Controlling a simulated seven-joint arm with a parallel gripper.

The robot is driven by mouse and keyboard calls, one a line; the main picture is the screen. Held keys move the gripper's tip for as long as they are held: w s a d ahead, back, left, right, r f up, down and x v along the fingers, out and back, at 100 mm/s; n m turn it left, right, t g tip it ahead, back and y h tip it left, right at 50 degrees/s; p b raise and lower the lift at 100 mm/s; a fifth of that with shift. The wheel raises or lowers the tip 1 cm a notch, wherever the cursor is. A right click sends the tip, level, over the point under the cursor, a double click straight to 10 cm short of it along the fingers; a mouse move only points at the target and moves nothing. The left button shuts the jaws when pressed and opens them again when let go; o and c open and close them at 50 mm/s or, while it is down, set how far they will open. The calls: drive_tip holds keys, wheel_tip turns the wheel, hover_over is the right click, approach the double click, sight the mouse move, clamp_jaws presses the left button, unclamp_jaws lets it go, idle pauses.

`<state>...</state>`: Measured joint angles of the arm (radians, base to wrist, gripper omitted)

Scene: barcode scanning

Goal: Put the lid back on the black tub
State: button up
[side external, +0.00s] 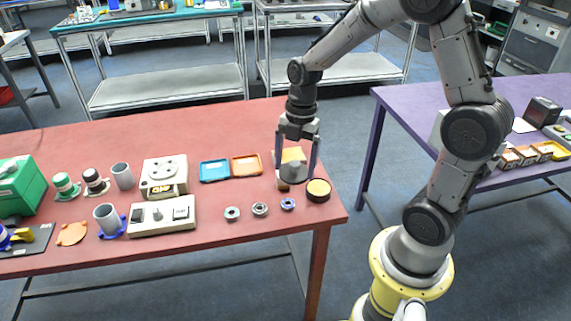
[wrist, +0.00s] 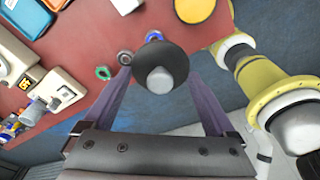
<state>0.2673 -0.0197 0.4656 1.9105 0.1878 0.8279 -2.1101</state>
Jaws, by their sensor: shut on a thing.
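The black tub (side external: 318,191) stands open near the right end of the red table, with a yellow-orange inside. In the wrist view the tub (wrist: 196,10) is cut off by the top edge. My gripper (side external: 296,170) points down just left of the tub, its fingers on either side of the lid (side external: 293,173). In the wrist view the lid is a dark round disc with a grey knob (wrist: 160,80), held between the fingers of my gripper (wrist: 160,72). The lid is beside the tub, not over it. I cannot tell whether it touches the table.
A yellow tray (side external: 293,155) lies behind the lid. Orange (side external: 246,165) and blue (side external: 214,170) trays lie to the left. Several small rings, including a blue one (side external: 288,204), lie in front. The table's right edge is close to the tub.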

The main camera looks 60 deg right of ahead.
drive_tip(key=m, duration=0.2)
hover_over(318, 189)
wheel_tip(318, 189, down, 2)
drive_tip(key=shift+d+f, duration=0.15)
drive_tip(key=shift+f, duration=1.5)
drive_tip(key=shift+d+f, duration=0.15)
drive_tip(key=shift+f, duration=1.45)
drive_tip(key=shift+f, duration=0.15)
drive_tip(key=o, duration=1)
wheel_tip(318, 189, up, 7)
idle(0.3)
